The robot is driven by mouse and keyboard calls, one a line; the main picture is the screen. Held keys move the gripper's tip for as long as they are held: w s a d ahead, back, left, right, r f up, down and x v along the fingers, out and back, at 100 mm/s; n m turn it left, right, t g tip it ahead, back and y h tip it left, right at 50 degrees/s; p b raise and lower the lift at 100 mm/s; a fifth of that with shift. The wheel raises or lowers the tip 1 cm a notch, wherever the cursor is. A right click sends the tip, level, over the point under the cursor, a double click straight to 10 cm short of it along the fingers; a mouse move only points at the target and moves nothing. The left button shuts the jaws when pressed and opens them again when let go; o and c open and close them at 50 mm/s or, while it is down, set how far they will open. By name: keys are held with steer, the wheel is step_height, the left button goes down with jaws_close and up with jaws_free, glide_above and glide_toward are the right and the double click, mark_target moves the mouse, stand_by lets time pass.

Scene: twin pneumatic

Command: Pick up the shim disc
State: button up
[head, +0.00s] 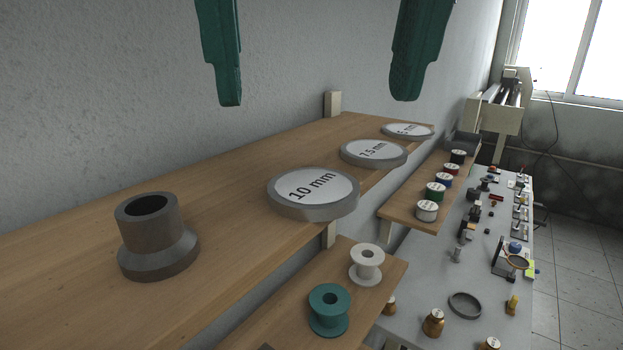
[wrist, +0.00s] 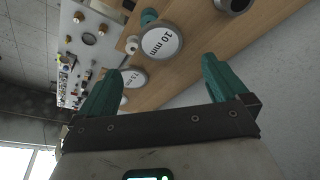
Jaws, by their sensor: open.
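Three flat grey discs with white labels lie in a row on the wooden shelf in the head view: one marked 10 mm (head: 312,191), one marked 7.5 mm (head: 374,152), and a farther one (head: 407,131) whose number is too small to read surely. The wrist view also shows the 10 mm disc (wrist: 160,42) and the 7.5 mm disc (wrist: 131,77). My gripper (head: 316,102) has two green fingers, spread wide with nothing between them. It appears above the shelf, apart from the discs. It also shows in the wrist view (wrist: 160,68).
A dark flanged bushing (head: 157,236) stands left on the wooden shelf (head: 225,200), against a grey wall. A lower shelf holds a white spool (head: 367,263) and a teal spool (head: 329,309). Several small spools stand farther right. A cluttered grey bench (head: 410,285) lies below.

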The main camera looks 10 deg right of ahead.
mark_target(313, 186)
steer(key=x, duration=0.2)
steer(key=shift+w+f, duration=0.1)
steer(key=shift+f, duration=0.15)
steer(key=shift+b+x, duration=1.65)
steer(key=shift+x, duration=0.95)
steer(key=c, duration=1.1)
steer(key=shift+r, duration=0.1)
